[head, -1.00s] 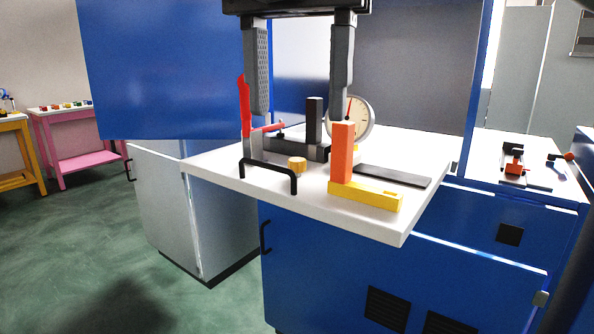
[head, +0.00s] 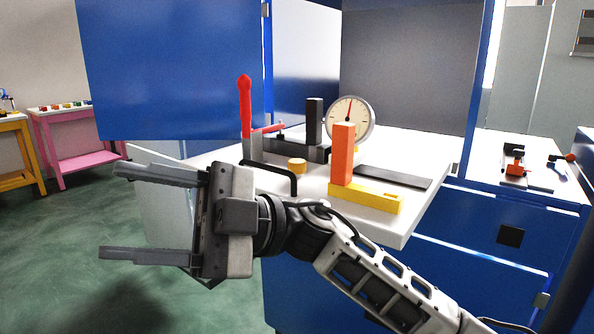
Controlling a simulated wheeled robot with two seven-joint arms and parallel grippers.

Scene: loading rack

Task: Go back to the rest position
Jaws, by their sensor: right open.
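My right gripper (head: 150,214) shows large at the lower left of the head view, its arm coming in from the lower right. Its two fingers point left, spread wide apart, with nothing between them. It is in front of the white shelf's left front corner, and part of the shelf is hidden behind the gripper and arm. My left gripper is not in view.
The white shelf (head: 415,217) holds a toggle clamp with a red handle (head: 244,105), a dial gauge (head: 358,118), an orange block (head: 343,150) on a yellow base (head: 366,197), and a black handle (head: 275,169). Open floor (head: 60,250) lies left.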

